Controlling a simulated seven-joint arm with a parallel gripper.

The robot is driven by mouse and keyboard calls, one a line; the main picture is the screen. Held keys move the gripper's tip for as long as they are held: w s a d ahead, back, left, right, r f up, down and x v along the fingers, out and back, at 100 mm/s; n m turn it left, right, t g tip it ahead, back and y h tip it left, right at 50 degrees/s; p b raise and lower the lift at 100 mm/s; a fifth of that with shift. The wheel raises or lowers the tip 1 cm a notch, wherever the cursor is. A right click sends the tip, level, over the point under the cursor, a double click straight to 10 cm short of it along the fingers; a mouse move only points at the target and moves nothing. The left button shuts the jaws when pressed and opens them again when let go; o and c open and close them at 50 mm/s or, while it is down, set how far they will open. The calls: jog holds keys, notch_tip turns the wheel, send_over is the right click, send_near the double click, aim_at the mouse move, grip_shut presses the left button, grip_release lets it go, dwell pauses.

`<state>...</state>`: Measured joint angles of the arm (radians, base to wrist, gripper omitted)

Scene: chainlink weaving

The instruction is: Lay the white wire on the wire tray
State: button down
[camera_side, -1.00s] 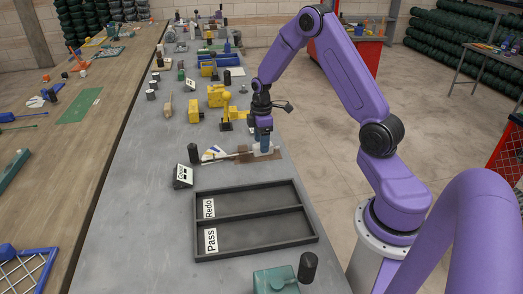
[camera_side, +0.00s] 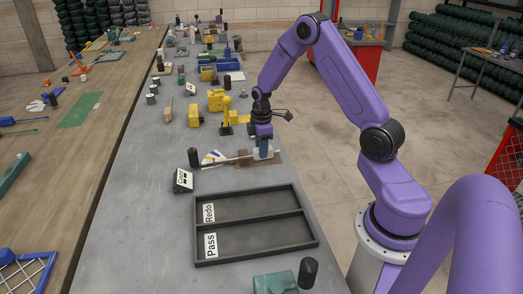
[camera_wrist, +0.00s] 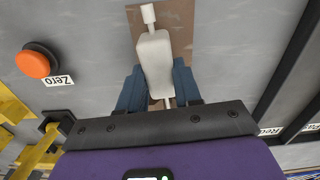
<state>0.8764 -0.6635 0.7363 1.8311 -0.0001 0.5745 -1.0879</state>
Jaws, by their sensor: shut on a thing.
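My gripper (camera_side: 264,151) points down and is shut on a white block-like piece (camera_wrist: 154,60), with a blue finger on either side of it. The piece has a narrower white end and a thin rod. It is over a brown mat (camera_wrist: 179,17); I cannot tell whether it touches the mat. The mat also shows in the side view (camera_side: 243,164). A thin pale rod (camera_side: 226,161) runs left from it in the side view. I cannot make out whether that is the white wire. A black tray (camera_side: 311,228) has two empty compartments, labelled Redo and Pass.
An orange button (camera_wrist: 37,60) labelled Zero and a yellow frame (camera_wrist: 20,128) are beside my gripper. A teal box (camera_side: 274,284) and another black cylinder (camera_side: 308,272) stand in front of the tray.

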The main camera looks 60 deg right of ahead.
jog(key=shift+r, duration=0.3)
notch_tip(320, 180, up, 2)
jog(key=shift+w+r, duration=0.1)
jog(key=shift+r, duration=0.05)
jog(key=s+a+r, duration=0.5)
jog(key=s+r, duration=0.5)
jog(key=s, duration=0.3)
jog(key=w+a+f+m, duration=0.2)
jog(key=w+a+m, duration=0.1)
jog(key=a+m, duration=1.2)
jog(key=s+a+f+m, duration=0.1)
jog(key=a+m, duration=0.4)
jog(key=m, duration=0.6)
jog(key=s+a+f+m, duration=0.1)
jog(key=s+a+m, duration=0.3)
jog(key=m, duration=0.7)
jog(key=shift+s+a, duration=0.35)
jog(key=shift+a, duration=0.7)
